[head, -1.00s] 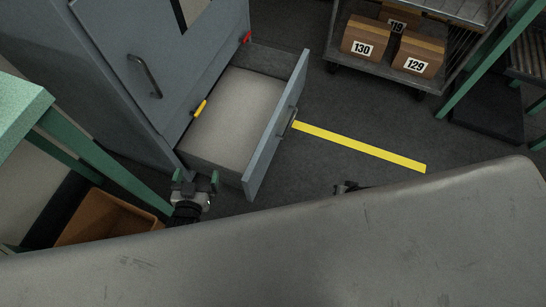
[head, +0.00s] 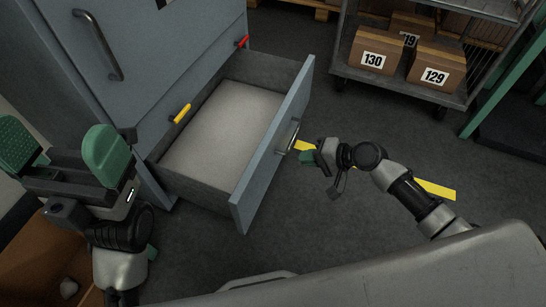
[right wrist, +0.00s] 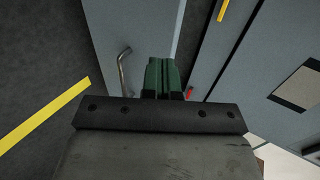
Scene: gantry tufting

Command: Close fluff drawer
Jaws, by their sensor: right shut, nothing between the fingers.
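The fluff drawer (head: 272,152) stands pulled out of the grey cabinet (head: 160,75), with a pale grey fluffy mass (head: 222,125) in it. Its bar handle (head: 290,136) is on the outer face of the front panel and also shows in the right wrist view (right wrist: 123,70). My right gripper (head: 308,156) is just outside the front panel, beside the handle. Its green fingers (right wrist: 163,74) are together and empty; whether they touch the panel I cannot tell. My left gripper (head: 66,152) is open and empty, left of the drawer, its green pads wide apart.
A yellow tab (head: 181,114) and a red tab (head: 242,41) are on the cabinet by the drawer opening. A wire cart (head: 440,97) with numbered boxes stands back right. A brown bin (head: 40,255) is at lower left. A yellow line (head: 437,190) crosses the open floor.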

